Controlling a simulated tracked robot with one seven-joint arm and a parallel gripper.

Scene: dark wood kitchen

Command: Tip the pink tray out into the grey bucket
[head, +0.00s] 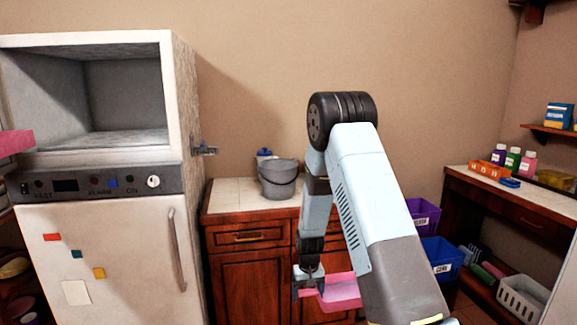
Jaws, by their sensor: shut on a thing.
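The pink tray (342,292) is in front of the dark wood cabinet, below the counter top. My arm covers part of its right side, and I cannot see what is in it. My gripper (312,291) is at the tray's left edge and is shut on it. The grey bucket (279,180) stands upright on the light tiled counter, up and to the left of my gripper. Its handle hangs at its front, and its inside is mostly hidden.
A white cabinet (105,240) with an open compartment stands left of the counter (232,195). A blue-capped container (264,155) is behind the bucket. Purple (424,215) and blue (441,256) bins are at right, beside a wooden desk (510,207) with bottles.

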